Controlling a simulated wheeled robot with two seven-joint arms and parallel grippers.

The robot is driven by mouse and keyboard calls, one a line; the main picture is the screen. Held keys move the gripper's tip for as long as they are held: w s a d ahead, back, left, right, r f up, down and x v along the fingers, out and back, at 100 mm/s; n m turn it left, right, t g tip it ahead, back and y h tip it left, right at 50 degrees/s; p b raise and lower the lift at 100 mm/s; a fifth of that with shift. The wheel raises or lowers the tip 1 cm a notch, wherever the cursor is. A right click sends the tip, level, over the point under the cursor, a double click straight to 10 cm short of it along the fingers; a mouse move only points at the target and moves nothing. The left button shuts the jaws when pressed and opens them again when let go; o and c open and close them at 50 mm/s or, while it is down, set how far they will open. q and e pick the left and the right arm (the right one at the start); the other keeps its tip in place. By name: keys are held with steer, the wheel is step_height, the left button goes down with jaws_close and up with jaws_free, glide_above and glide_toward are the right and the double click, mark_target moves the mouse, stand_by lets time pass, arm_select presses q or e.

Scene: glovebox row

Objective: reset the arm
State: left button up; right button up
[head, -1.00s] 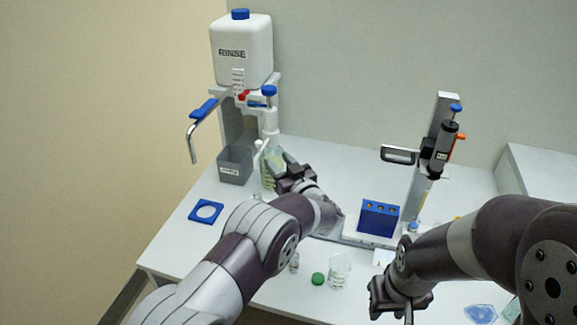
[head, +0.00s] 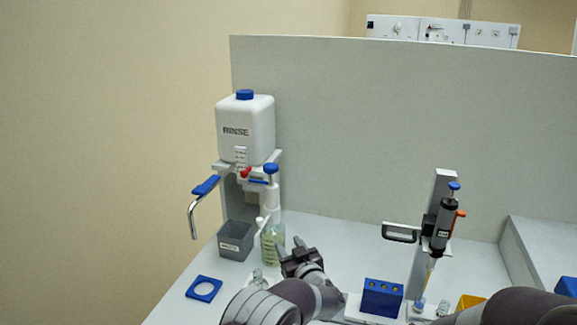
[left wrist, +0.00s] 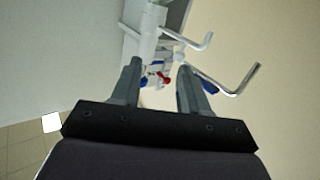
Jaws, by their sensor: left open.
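My left gripper (head: 300,250) is near the bottle with greenish liquid (head: 272,243), to its right in the head view. In the left wrist view its two fingers (left wrist: 157,82) stand apart with nothing between them touching; the rinse station lies beyond them. My left arm (head: 290,303) comes up from the bottom of the head view. Part of my right arm (head: 510,308) shows at the lower right, but its gripper is out of frame.
The rinse tank (head: 246,130) stands at the back left above a grey waste bin (head: 236,242). A blue ring holder (head: 204,289) lies at the left. A blue rack (head: 382,298) and a pipette stand (head: 432,230) are at the right. A tall grey panel (head: 360,130) closes the back.

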arm_select(q)
steer(key=s+d+f+m+g+h, duration=0.4)
steer(key=s+d+f+m+h, duration=0.1)
steer(key=f+h, duration=0.25)
steer(key=s+a+f+m+g+p, duration=0.1)
steer(key=s+a+f+g, duration=0.1)
steer(key=s+g, duration=0.3)
steer(key=s+a+r+g+p, duration=0.1)
steer(key=s+a+r, duration=0.2)
steer(key=s+a, duration=0.4)
steer(key=s+a+r+g+p, duration=0.1)
steer(key=s+a+r, duration=0.3)
steer(key=s, duration=0.7)
steer(key=s+a+r+g+y+p, duration=0.1)
steer(key=s+a+r+g, duration=0.2)
steer(key=s+a, duration=0.6)
steer(key=shift+s+a+r, duration=0.3)
steer(key=shift+a+r, duration=0.05)
steer(key=shift+r, duration=0.3)
